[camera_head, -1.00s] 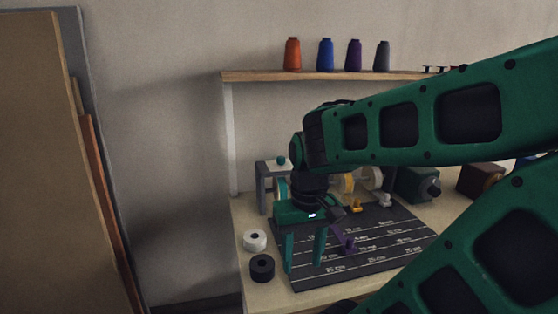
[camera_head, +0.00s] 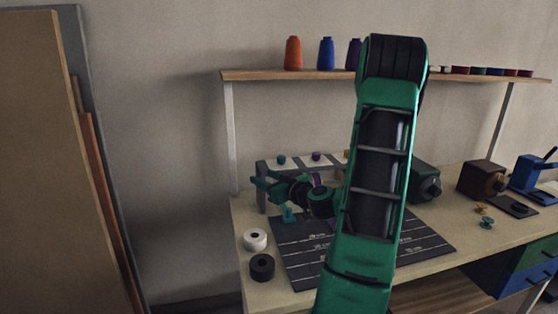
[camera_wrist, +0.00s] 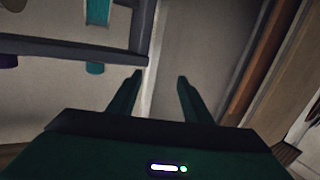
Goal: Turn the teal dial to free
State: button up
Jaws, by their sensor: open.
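The teal dial (camera_head: 281,160) is a small round knob on a pale plate along the top of the grey rack (camera_head: 263,192), at its left end. Its pointing direction is too small to read. My gripper (camera_head: 258,184) is at the rack's left end, below the dial, fingers pointing left. In the wrist view my gripper (camera_wrist: 160,76) is open with nothing between the fingers. That view also shows a grey rail (camera_wrist: 60,48) and a teal piece (camera_wrist: 95,67) left of the fingers; I cannot tell if it belongs to the dial.
A purple knob (camera_head: 316,156) sits beside the teal one. A dark marked mat (camera_head: 300,262) lies in front, with a white roll (camera_head: 255,240) and a black roll (camera_head: 262,267) to its left. A shelf with thread cones (camera_head: 293,54) is above. My arm covers the rack's right part.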

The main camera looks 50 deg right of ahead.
aim_at(283, 159)
jog(key=s+d+m+h, duration=0.1)
jog(key=d, duration=0.2)
jog(key=s+d+r+m+h, duration=0.1)
jog(key=d+h, duration=0.1)
jog(key=d, duration=0.1)
jog(key=s+d+m+h, duration=0.1)
jog(key=d+h, duration=0.1)
jog(key=d, duration=0.1)
jog(key=shift+s+d+r+m, duration=0.2)
jog(key=shift+s+r+m, duration=0.1)
jog(key=shift+m, duration=0.1)
jog(key=x, duration=1)
jog(key=shift+w+d+r, duration=0.1)
jog(key=shift+w, duration=0.2)
jog(key=c, duration=1.1)
